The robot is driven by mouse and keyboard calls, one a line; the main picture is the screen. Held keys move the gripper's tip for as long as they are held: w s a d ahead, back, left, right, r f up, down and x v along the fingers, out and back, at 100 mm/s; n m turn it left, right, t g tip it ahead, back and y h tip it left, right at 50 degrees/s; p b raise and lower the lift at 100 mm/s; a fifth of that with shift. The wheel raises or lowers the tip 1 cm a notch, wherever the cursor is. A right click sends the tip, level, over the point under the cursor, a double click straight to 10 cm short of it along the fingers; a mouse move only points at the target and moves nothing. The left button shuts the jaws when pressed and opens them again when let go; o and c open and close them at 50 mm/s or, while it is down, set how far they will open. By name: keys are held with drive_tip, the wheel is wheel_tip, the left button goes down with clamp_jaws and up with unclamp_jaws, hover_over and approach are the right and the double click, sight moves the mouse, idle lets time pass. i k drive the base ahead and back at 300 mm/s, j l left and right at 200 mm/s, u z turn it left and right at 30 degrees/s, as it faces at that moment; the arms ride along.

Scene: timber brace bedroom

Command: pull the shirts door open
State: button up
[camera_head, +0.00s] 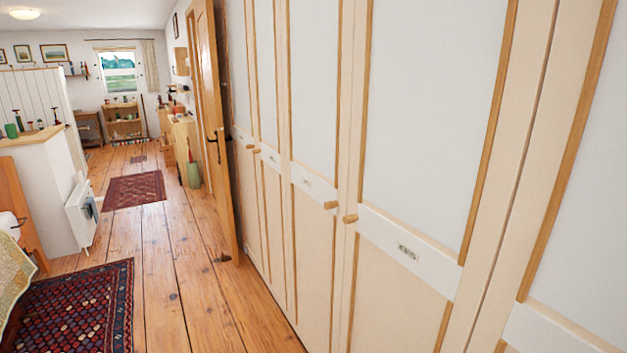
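A row of tall cream wardrobe doors with white panels and wooden trim runs along the right side. The nearest full door (430,110) has a round wooden knob (350,218) at its left edge and a small label plate (408,252) on its white middle rail. The door to its left (313,100) has a knob (331,205) at its right edge and a label plate (307,183). The label writing is too small to read, so I cannot tell which is the shirts door. These doors look shut. My gripper is not in view.
A wooden room door (214,130) stands open beyond the wardrobe. Plank floor (170,270) lies clear along the wardrobe's left. A patterned rug (85,310) lies at lower left, another rug (134,189) farther on. A white heater (82,213) stands at left.

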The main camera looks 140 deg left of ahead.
sight(317, 42)
drive_tip(key=u, duration=3.8)
